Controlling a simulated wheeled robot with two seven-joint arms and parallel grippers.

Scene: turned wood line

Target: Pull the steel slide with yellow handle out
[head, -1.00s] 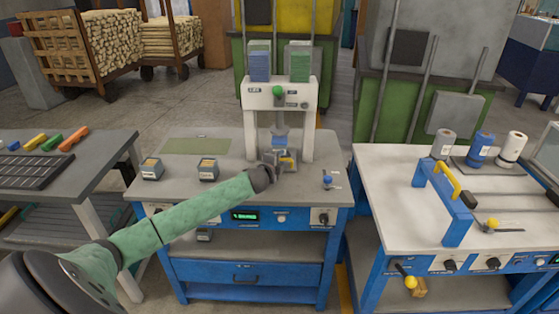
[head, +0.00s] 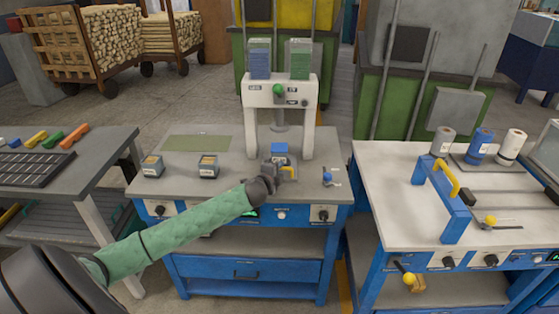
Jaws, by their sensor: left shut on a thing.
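The steel slide (head: 280,160) sits at the base of the white press frame (head: 282,95) on the middle bench. A blue block (head: 280,148) is on it, between the press posts. Its yellow handle (head: 290,172) shows at the front, partly hidden. My left gripper (head: 278,172) is at the handle, shut on it. The green-sleeved left arm reaches in from the lower left. My right gripper is not in view.
Two small boxes (head: 152,166) (head: 208,166) stand on the bench's left, and a small blue-knobbed lever (head: 327,177) is to the right of the slide. The right bench (head: 385,185) carries a blue frame with a yellow handle (head: 446,178). The bench's front left is clear.

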